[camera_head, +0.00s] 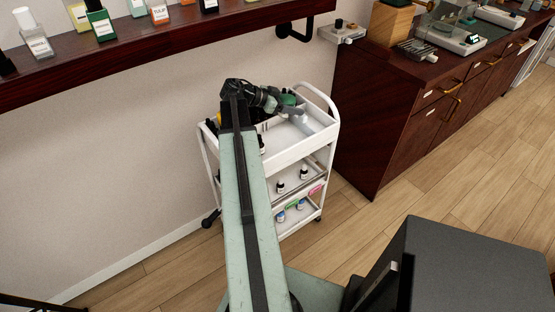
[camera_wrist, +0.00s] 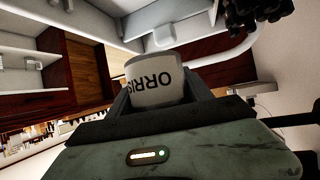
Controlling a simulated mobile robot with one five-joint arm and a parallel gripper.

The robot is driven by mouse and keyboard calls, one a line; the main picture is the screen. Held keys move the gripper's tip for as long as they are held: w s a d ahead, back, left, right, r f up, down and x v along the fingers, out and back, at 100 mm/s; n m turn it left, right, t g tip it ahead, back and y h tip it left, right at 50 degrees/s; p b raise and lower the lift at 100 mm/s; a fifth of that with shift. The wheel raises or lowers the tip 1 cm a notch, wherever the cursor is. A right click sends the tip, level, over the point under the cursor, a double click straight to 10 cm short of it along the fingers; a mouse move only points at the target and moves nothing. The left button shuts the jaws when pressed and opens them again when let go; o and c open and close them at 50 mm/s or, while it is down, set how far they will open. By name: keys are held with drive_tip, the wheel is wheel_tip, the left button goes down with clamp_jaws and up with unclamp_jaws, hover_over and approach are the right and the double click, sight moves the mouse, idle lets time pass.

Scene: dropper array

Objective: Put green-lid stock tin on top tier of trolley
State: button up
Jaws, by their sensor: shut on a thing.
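The stock tin (camera_wrist: 155,84) is a pale round tin with a label reading "ORRIS", seen in the wrist view between my fingers. Its lid is not clearly visible there. My gripper (camera_wrist: 163,97) is shut on the tin. The white trolley (camera_head: 287,157) stands against the wall in the head view. My gripper (camera_head: 294,108) is over its top tier, at the far right part. A pale shape lies just below the gripper there; I cannot tell whether the tin touches the tier floor.
Small dark bottles (camera_head: 281,187) stand on the trolley's middle tier, and small coloured items (camera_head: 315,190) lie lower down. A dark wooden cabinet (camera_head: 385,125) stands close on the right. A wall shelf (camera_head: 150,45) with bottles runs above left.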

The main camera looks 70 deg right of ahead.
sight(290, 138)
drive_tip(key=shift+w+a+f, duration=0.15)
drive_tip(key=shift+w+f, duration=0.05)
drive_tip(key=shift+f, duration=0.15)
wheel_tip(290, 138, down, 11)
drive_tip(key=b, duration=1.1)
drive_tip(key=shift+f, duration=0.1)
drive_tip(key=o, duration=1.5)
drive_tip(key=shift+w+a+r+p, duration=0.15)
drive_tip(key=shift+r+p, duration=0.4)
drive_tip(key=shift+r, duration=0.05)
drive_tip(key=shift+w+a+r+p, duration=0.15)
drive_tip(key=shift+r+p, duration=0.4)
drive_tip(key=shift+r, duration=0.05)
drive_tip(key=p+v, duration=0.4)
drive_tip(key=v, duration=0.6)
drive_tip(key=shift+w+a, duration=0.3)
drive_tip(key=shift+w, duration=0.1)
